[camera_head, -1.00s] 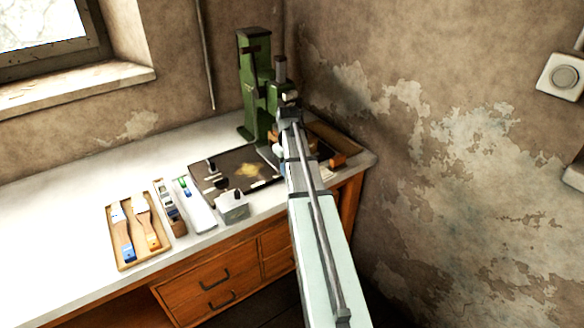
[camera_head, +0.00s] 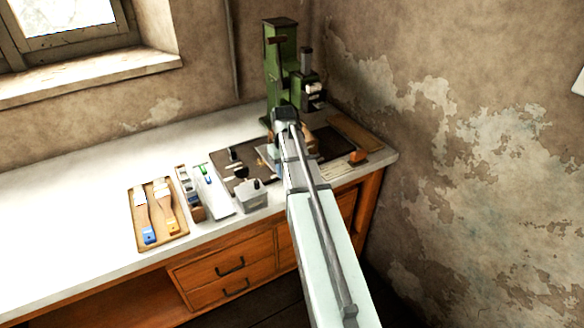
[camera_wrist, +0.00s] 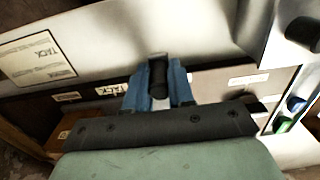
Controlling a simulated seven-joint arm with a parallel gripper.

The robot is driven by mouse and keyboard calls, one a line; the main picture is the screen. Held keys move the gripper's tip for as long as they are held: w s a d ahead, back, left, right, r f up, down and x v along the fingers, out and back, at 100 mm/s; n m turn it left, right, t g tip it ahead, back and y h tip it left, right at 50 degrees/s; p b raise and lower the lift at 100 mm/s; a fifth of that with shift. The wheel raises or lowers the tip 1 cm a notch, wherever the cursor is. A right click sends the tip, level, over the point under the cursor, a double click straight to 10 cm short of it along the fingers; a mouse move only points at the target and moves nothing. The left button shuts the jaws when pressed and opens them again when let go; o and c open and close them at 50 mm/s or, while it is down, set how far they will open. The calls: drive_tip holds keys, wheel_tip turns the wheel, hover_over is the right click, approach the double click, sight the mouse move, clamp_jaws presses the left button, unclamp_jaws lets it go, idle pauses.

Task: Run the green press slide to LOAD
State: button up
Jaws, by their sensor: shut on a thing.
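The green press (camera_head: 281,75) stands upright at the back right of the bench, near the wall corner. Its dark slide parts (camera_head: 311,92) show on its right side, above and right of my arm's end. In the wrist view my gripper (camera_wrist: 158,82) has its blue fingers shut on a dark round knob (camera_wrist: 158,80). In the head view my arm's end lies in front of the press's lower part and hides the fingers and the knob. I cannot read a LOAD mark, and what the knob joins to is not clear.
The left of the white bench (camera_head: 60,220) is clear.

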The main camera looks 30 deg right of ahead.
drive_tip(key=shift+a, duration=2.95)
drive_tip(key=o, duration=1.3)
drive_tip(key=shift+a, duration=0.1)
drive_tip(key=shift+c, duration=0.2)
drive_tip(key=shift+c, duration=0.3)
